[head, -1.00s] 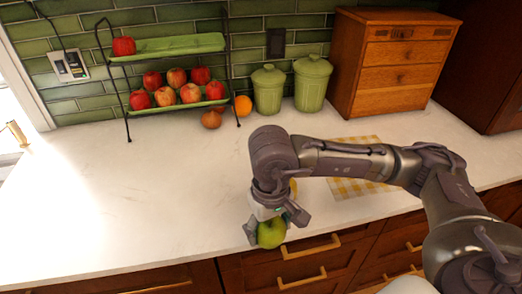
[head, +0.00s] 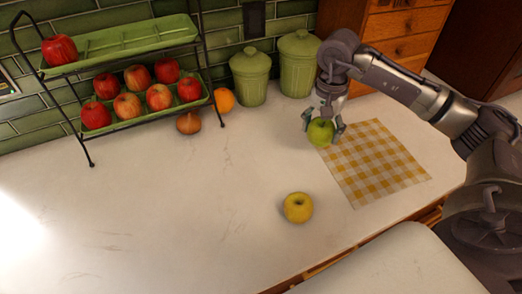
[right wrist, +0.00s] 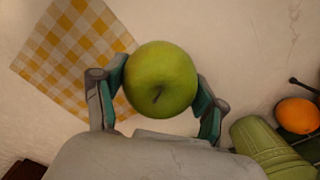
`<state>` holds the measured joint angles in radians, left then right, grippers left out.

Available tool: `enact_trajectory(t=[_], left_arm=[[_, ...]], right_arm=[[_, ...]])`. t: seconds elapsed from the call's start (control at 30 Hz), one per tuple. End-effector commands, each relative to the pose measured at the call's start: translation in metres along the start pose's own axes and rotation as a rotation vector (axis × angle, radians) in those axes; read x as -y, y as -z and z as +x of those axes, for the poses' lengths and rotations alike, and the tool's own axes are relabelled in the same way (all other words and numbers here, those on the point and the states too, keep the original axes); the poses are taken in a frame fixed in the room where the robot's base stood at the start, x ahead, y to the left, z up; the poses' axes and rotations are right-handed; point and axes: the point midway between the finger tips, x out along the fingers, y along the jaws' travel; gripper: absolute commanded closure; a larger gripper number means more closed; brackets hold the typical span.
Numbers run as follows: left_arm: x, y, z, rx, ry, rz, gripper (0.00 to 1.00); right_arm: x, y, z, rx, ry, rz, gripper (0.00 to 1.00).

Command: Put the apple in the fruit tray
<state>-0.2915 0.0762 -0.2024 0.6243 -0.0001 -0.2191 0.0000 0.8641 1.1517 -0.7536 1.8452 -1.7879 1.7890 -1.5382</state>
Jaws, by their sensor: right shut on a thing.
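A green apple (head: 320,132) is held between the fingers of my right gripper (head: 323,126), near the far left corner of the checked cloth. In the right wrist view the green apple (right wrist: 161,79) sits between both fingers. A yellow apple (head: 298,207) lies on the counter nearer to me. The fruit tray is a two-tier black wire stand with green trays; its upper tray (head: 130,42) holds one red apple (head: 59,49) at the left, and its lower tray (head: 135,118) holds several red apples. My left gripper is not in view.
An orange (head: 224,100) and an onion-like brown item (head: 188,123) lie by the stand. A yellow checked cloth (head: 375,165) lies flat. The counter's left and middle are clear.

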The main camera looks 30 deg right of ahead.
Motion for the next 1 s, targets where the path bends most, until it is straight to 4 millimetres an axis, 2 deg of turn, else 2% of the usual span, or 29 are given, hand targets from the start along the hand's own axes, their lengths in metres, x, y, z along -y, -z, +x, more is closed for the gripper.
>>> enact_trajectory(t=[0.03,0.1,0.2,0.27,0.43,0.7,0.83,1.0], left_arm=[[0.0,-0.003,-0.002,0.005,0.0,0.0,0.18],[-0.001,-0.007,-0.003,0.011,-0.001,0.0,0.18],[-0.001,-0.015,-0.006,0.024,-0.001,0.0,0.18],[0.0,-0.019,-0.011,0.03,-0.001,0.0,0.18],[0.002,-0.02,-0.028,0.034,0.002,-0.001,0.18],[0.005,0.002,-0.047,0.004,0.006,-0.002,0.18],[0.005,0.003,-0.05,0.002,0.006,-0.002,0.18],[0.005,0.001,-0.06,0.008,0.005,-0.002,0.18]], right_arm=[[-0.007,0.014,-0.005,-0.001,0.001,0.07,0.69],[-0.012,0.026,-0.008,-0.002,0.004,0.136,0.69],[-0.011,0.033,-0.009,-0.001,0.007,0.18,0.69],[-0.004,0.03,-0.006,0.002,0.007,0.186,0.69],[0.03,0.013,0.014,0.003,0.007,0.181,0.69],[0.079,-0.008,0.048,0.001,0.007,0.184,0.69],[0.089,-0.011,0.057,-0.003,0.006,0.185,0.69],[0.089,-0.013,0.074,-0.001,0.002,0.185,0.69]])
